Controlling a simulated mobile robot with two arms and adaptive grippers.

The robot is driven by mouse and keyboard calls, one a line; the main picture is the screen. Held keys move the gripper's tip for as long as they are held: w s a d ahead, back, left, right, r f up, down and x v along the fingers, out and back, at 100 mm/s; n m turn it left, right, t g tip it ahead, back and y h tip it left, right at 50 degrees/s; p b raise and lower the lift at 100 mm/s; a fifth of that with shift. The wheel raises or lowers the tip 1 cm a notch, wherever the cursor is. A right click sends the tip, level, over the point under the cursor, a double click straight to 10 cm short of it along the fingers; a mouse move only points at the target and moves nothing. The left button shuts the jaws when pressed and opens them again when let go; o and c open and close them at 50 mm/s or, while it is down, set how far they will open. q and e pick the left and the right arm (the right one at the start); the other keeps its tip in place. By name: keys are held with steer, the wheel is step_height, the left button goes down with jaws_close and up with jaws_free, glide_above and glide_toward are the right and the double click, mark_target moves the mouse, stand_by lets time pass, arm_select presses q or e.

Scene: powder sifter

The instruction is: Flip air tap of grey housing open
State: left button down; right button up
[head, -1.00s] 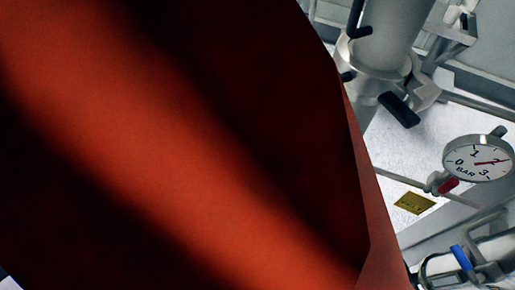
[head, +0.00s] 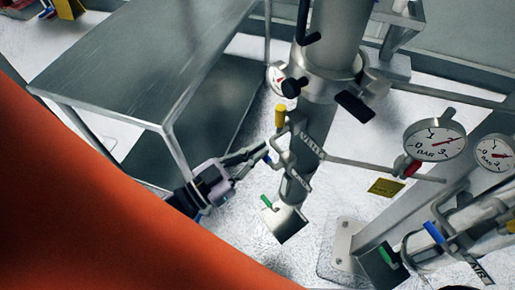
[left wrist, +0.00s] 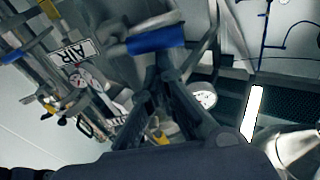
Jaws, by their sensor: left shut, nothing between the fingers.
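The grey housing (head: 322,118) is an upright pipe in the middle of the head view. A small blue tap handle (head: 267,158) sits on its left side, between a yellow handle (head: 280,116) and a green handle (head: 266,201). A label that seems to read AIR (head: 299,180) is beside it. My left gripper (head: 258,152) is shut and empty, its tips close to the blue handle; contact cannot be told. In the left wrist view a blue handle (left wrist: 155,41) lies just beyond the fingertips (left wrist: 163,75). My right gripper is not in view.
A metal table (head: 150,70) stands at the left. Pressure gauges (head: 435,138) and a second pipe with a blue handle (head: 433,232) and green handle (head: 388,258) are at the right. Black knobs (head: 354,106) stick out from the housing's collar. A large orange arm part covers the lower left.

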arm_select(q)
steer(key=shift+f, duration=0.1)
steer(key=shift+a+f+n, duration=0.15)
steer(key=shift+f+n, duration=0.4)
steer(key=shift+n, duration=0.05)
steer(key=shift+f, duration=0.1)
steer(key=v, duration=1.2)
steer(key=shift+r, duration=0.35)
steer(key=x, duration=0.9)
